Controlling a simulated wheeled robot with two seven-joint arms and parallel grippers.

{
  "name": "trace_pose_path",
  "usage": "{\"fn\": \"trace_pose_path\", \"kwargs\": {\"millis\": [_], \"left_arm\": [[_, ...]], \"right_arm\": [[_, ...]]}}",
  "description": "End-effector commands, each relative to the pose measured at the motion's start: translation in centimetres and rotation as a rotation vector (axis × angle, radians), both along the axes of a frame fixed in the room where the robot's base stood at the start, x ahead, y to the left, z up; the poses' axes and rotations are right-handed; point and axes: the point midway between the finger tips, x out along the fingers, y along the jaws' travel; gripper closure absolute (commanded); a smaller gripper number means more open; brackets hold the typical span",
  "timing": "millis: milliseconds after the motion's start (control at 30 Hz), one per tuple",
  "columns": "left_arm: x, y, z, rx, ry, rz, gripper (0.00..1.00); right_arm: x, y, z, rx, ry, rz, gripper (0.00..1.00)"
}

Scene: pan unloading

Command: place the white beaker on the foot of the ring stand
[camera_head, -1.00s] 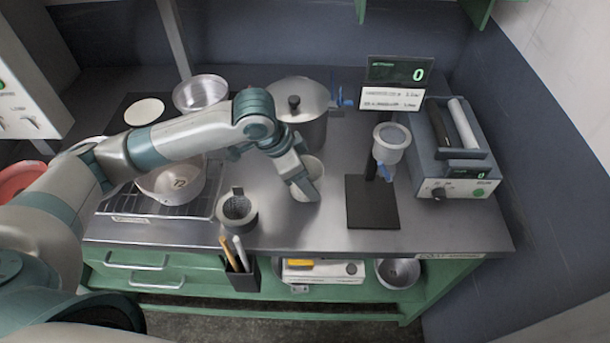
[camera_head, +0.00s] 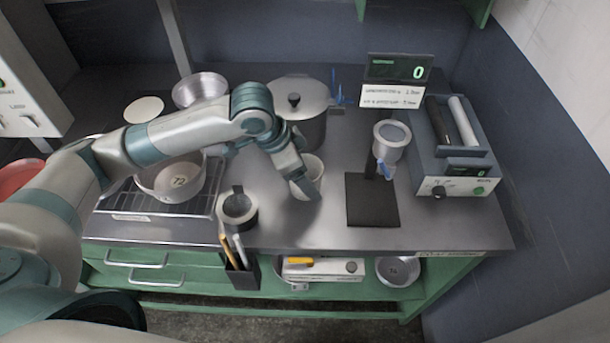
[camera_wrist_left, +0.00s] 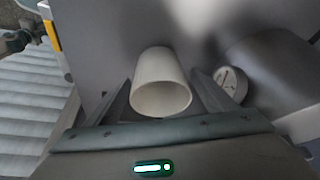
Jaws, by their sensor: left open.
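The white beaker (camera_head: 313,172) stands on the steel counter left of the ring stand, partly hidden behind my left gripper (camera_head: 308,187) in the head view. In the left wrist view the beaker (camera_wrist_left: 161,85) lies between the two spread fingers of my left gripper (camera_wrist_left: 163,92), with a gap visible at the finger sides. The gripper is open. The ring stand's foot (camera_head: 372,203) is a dark flat plate, bare on top, right of the beaker. A funnel-like vessel (camera_head: 391,136) with a blue tap hangs above its back part. My right gripper is not in view.
A lidded pot (camera_head: 306,108) stands behind the beaker. A dark mortar (camera_head: 238,207) is at its front left, and a pan (camera_head: 171,180) sits on a rack further left. A grey instrument (camera_head: 455,165) stands right of the stand. The counter between beaker and foot is clear.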

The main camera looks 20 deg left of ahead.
Motion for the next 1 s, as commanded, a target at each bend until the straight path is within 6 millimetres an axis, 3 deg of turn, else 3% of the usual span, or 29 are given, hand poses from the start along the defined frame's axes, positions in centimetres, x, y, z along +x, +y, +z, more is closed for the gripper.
{"fn": "trace_pose_path", "kwargs": {"millis": [600, 1000], "left_arm": [[-2.2, 2.9, 8.9, 0.0, -0.003, 0.0, 0.23], [-2.7, 3.4, 10.4, -0.001, 0.001, 0.0, 0.23]], "right_arm": [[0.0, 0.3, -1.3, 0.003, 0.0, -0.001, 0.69], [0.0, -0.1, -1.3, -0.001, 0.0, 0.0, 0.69]]}}
